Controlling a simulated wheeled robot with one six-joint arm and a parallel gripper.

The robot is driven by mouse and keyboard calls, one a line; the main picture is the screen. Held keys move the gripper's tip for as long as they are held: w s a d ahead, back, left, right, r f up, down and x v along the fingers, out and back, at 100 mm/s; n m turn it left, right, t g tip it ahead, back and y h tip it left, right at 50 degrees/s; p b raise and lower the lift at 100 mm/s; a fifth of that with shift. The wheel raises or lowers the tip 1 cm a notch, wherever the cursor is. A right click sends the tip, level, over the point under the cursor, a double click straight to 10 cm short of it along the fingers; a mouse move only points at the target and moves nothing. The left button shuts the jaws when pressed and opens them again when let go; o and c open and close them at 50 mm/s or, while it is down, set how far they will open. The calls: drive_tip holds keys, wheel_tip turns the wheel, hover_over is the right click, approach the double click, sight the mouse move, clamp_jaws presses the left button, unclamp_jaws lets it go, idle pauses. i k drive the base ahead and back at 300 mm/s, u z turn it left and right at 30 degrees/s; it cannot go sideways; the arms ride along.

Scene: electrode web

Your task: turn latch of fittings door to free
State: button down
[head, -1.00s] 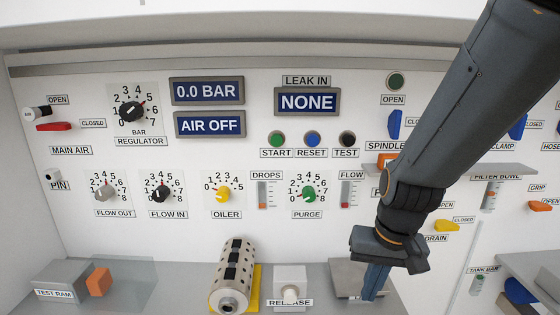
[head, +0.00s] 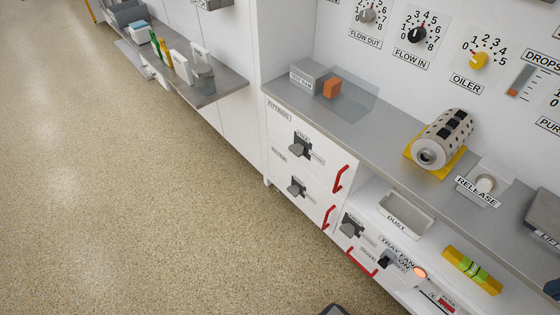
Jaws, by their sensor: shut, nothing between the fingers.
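The fittings door (head: 278,130) is the upper white front at the left of the bench, under the label FITTINGS. Its latch (head: 299,147) is a dark block with a grey lever, with small labels above and to the right that are too small to read surely. I cannot tell which label the lever points at. A red handle (head: 341,178) is on the right side of this door, which looks closed.
A similar latch (head: 296,187) sits on the front below, and another latch (head: 351,226) is lower right. The bench top (head: 372,140) overhangs the doors. A dust tray (head: 405,213) stands right of them. The floor (head: 150,200) in front is clear.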

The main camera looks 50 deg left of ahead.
sight(298, 149)
drive_tip(key=u, duration=0.8)
drive_tip(key=i, duration=0.25)
drive_tip(key=u, duration=0.15)
drive_tip(key=k, duration=0.65)
drive_tip(key=u, duration=0.85)
drive_tip(key=i, duration=0.4)
